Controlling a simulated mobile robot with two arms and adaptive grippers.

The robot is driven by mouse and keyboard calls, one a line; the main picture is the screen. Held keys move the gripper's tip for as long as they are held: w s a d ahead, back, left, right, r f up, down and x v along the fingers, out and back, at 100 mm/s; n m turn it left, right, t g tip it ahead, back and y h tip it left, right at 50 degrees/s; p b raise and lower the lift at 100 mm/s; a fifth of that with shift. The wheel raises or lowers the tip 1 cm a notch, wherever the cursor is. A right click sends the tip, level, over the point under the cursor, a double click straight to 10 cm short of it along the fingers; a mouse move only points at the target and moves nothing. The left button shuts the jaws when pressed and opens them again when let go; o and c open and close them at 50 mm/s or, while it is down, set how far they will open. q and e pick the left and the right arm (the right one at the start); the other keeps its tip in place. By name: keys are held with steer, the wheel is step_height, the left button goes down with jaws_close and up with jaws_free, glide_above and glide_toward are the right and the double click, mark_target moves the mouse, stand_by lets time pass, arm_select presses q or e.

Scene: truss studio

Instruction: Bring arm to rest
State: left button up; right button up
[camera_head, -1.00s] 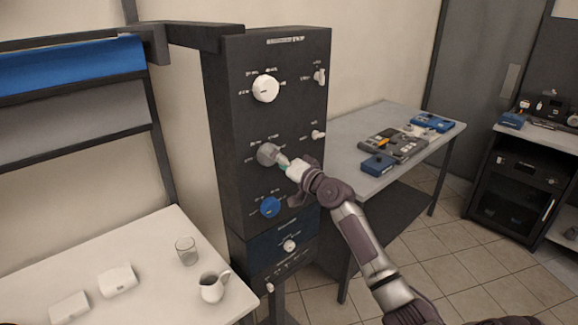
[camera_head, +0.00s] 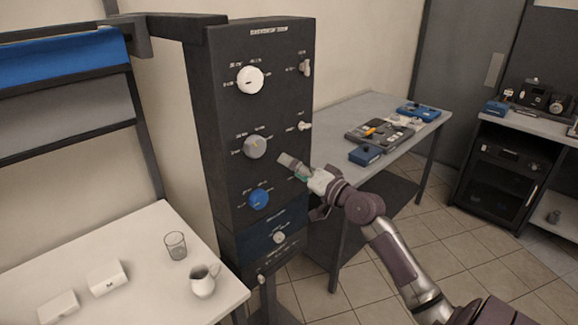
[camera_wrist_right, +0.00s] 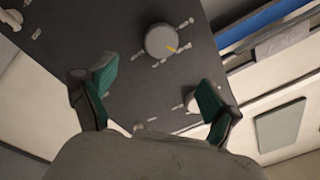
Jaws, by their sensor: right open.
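My right arm comes in from the lower right of the head view. Its gripper (camera_head: 288,164) is in front of the dark panel (camera_head: 220,120), to the right of the grey knob (camera_head: 255,147) and apart from it. In the right wrist view the gripper (camera_wrist_right: 155,95) has its two green-padded fingers spread wide with nothing between them. The grey knob (camera_wrist_right: 161,40) with a yellow mark shows beyond the fingertips, clear of both. My left gripper is in neither view.
The panel also carries a white knob (camera_head: 250,80), a blue knob (camera_head: 259,199) and small switches. A white table (camera_head: 130,245) with a glass (camera_head: 176,246) and a jug (camera_head: 203,281) stands at left. A grey table (camera_head: 350,125) with devices stands behind the arm.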

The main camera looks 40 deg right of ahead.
steer(key=s+f+g+h+b, duration=0.1)
steer(key=s+f+g, duration=0.15)
steer(key=f, duration=1.45)
steer(key=s+f+g+h+b, duration=0.15)
steer(key=f+g, duration=0.25)
steer(key=f, duration=1.3)
steer(key=s+a+f+n+g+b, duration=0.1)
steer(key=s+a+f, duration=0.1)
steer(key=s+f, duration=0.35)
steer(key=s+a+f+n+g, duration=0.1)
steer(key=s+a+f+g, duration=0.15)
steer(key=f, duration=0.65)
steer(key=s+a+f+n+g+b, duration=0.1)
steer(key=s+a+f, duration=0.1)
steer(key=s+f, duration=0.35)
steer(key=s+a+f+n+g, duration=0.2)
steer(key=s+a+f, duration=0.3)
steer(key=s, duration=0.5)
steer(key=s+a+f+n+g+b, duration=0.1)
steer(key=s+a+f+n+g, duration=0.1)
steer(key=s+f, duration=0.7)
steer(key=s+a+f+n+g+b, duration=0.1)
steer(key=s+a+f+n, duration=0.3)
steer(key=s, duration=0.8)
steer(key=a+f+g, duration=0.1)
steer(key=a+f, duration=0.1)
steer(key=a, duration=0.1)
steer(key=shift+a+f, duration=0.35)
steer(key=shift+f, duration=0.05)
steer(key=shift+y, duration=0.25)
